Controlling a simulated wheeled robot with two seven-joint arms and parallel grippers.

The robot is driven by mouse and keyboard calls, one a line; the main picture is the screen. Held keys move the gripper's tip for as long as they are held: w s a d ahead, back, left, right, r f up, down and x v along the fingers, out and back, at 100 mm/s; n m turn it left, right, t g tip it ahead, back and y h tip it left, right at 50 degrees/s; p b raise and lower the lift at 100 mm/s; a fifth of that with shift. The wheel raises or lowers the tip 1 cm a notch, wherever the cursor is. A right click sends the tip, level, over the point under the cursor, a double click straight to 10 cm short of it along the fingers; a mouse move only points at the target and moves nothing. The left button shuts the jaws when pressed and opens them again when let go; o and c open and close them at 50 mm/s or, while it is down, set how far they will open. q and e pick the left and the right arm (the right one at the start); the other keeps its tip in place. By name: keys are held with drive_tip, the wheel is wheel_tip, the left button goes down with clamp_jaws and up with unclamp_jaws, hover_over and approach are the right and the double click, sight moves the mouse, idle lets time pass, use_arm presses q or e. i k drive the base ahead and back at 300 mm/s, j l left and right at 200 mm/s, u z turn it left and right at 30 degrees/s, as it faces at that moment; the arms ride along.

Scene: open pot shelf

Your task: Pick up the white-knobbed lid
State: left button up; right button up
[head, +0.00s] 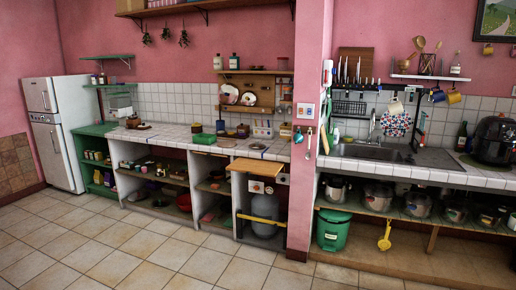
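A row of several metal pots stands on the open shelf under the sink counter at the right of the head view. Among them are a pot (335,191) at the left end, a wider pot (377,197) beside it and another pot (417,205) further right. Some appear to have lids, but they are too small and shaded for me to tell which lid has a white knob. Neither of my grippers is in view.
A green lidded bin (333,232) and a yellow scoop (384,237) are below the pot shelf (400,214). A pink pillar (305,130) divides the counters. A black air fryer (494,140) stands on the right counter. The tiled floor (150,248) in front is clear.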

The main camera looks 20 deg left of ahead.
sight(257, 145)
drive_tip(key=i+j+u, duration=0.55)
drive_tip(key=i+u, duration=0.15)
drive_tip(key=i+j+u, duration=0.1)
drive_tip(key=i+u, duration=0.35)
drive_tip(key=i, duration=1.25)
drive_tip(key=i+j+z, duration=0.1)
drive_tip(key=i+z, duration=0.25)
drive_tip(key=i+j+z, duration=0.2)
drive_tip(key=i+z, duration=0.15)
drive_tip(key=i, duration=0.15)
drive_tip(key=i+j+z, duration=0.6)
drive_tip(key=z, duration=0.2)
drive_tip(key=i+j+z, duration=0.25)
drive_tip(key=j+z, duration=0.15)
drive_tip(key=i+j+z, duration=0.15)
drive_tip(key=j+z, duration=1.1)
drive_tip(key=j, duration=0.65)
